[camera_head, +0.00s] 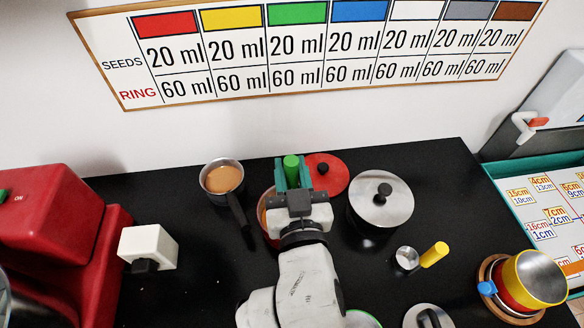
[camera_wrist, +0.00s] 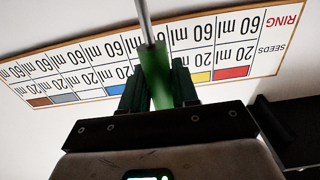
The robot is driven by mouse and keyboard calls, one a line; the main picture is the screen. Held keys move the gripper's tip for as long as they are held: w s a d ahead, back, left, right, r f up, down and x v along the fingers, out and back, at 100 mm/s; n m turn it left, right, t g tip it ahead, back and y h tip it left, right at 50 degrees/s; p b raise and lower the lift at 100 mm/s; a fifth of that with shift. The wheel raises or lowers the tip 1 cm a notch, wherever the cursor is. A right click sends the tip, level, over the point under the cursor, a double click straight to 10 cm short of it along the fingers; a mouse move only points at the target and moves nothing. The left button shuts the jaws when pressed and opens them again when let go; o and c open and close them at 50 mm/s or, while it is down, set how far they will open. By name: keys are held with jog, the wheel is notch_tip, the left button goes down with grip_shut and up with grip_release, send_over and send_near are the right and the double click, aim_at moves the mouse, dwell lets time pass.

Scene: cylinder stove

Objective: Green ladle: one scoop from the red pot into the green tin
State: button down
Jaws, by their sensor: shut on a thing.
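My gripper (camera_head: 292,178) is shut on the green handle (camera_head: 290,163) of the ladle, above the back middle of the black counter. In the wrist view the green handle (camera_wrist: 155,78) is between my fingers (camera_wrist: 158,88), with a thin metal shaft (camera_wrist: 145,22) beyond it. The ladle's bowl is out of sight. A pot with a reddish rim (camera_head: 263,211) sits just left of and beneath my gripper, mostly hidden by it. A red lid (camera_head: 327,172) with a dark knob lies at its right. A green rim (camera_head: 364,318) shows at the bottom edge, mostly hidden by my arm; I cannot tell whether it is the tin.
A small saucepan (camera_head: 222,177) of orange-brown liquid has its black handle close to the pot. A silver lidded pot (camera_head: 383,200) stands right. A yellow-handled cup (camera_head: 407,257), stacked bowls (camera_head: 541,279), a white block (camera_head: 147,246) and a red machine (camera_head: 55,238) stand around.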

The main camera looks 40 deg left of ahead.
jog(key=shift+f+b, duration=4.3)
jog(key=shift+f, duration=0.8)
jog(key=shift+r, duration=0.1)
jog(key=shift+r+p, duration=4.8)
jog(key=shift+r, duration=0.75)
